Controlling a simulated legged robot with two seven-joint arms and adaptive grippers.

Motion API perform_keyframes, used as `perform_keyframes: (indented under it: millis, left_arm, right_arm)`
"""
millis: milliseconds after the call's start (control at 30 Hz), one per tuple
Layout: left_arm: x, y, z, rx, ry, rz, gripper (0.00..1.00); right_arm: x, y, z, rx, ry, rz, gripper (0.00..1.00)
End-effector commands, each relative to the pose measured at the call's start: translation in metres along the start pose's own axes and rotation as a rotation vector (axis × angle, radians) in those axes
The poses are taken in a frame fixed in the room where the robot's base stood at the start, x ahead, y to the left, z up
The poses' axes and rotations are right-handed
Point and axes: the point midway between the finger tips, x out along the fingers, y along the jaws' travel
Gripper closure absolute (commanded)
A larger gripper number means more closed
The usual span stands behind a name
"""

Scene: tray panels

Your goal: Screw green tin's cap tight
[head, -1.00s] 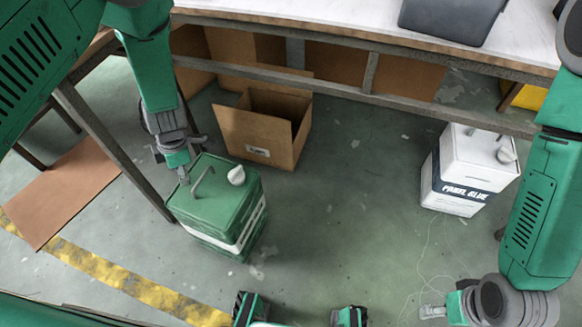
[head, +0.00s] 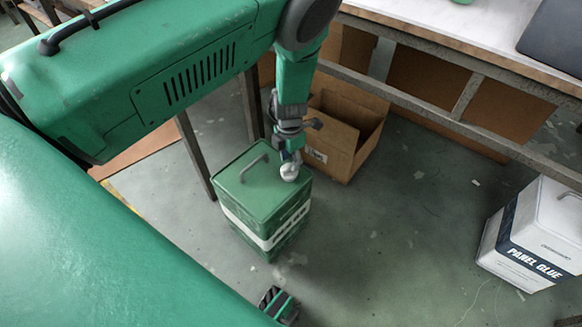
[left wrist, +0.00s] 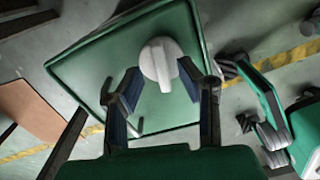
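The green tin (head: 245,195) stands upright on the floor, with a white band round its side and a bent handle on top. Its white cap (head: 290,172) sits at the right corner of the lid. My left gripper (head: 290,158) is at the cap from above. In the left wrist view the cap (left wrist: 160,62) has a raised grip bar, and the open fingers of my left gripper (left wrist: 158,76) stand on either side of its near part. I cannot tell whether they touch it. Whether the cap sits fully down is not clear.
An open cardboard box (head: 340,150) stands close behind the tin, under a workbench (head: 440,45). A white panel glue tin (head: 535,235) stands far right. A table leg (head: 195,155) rises just left of the green tin. The floor right of the tin is clear.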

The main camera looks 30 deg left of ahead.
Motion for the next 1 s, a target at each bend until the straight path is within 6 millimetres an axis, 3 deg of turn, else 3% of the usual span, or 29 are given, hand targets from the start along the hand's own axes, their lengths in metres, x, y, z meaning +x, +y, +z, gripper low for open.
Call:
perform_keyframes:
  millis: [200,500,533,600,633,1000]
  left_arm:
    - [0.019,-0.001,0.001,0.001,0.001,0.003,0.68]
    - [0.021,-0.001,0.001,0.001,0.000,0.003,0.68]
    - [0.021,-0.001,0.001,0.001,0.000,0.003,0.72]
    - [0.021,-0.001,0.001,0.001,0.000,0.003,0.96]
    - [0.021,-0.001,0.001,0.001,0.000,0.002,1.00]
    - [0.021,-0.001,0.000,0.021,0.003,0.003,1.00]
  right_arm:
    - [0.009,0.000,0.000,-0.001,0.000,0.000,0.40]
    - [0.009,0.000,0.000,0.000,0.000,0.000,0.40]
    - [0.009,0.000,0.000,0.000,0.000,0.000,0.40]
    - [0.009,0.000,0.000,0.000,0.000,0.000,0.40]
    - [0.009,0.000,0.000,0.000,0.000,0.000,0.40]
    - [0.008,0.000,0.000,0.000,0.000,0.000,0.40]
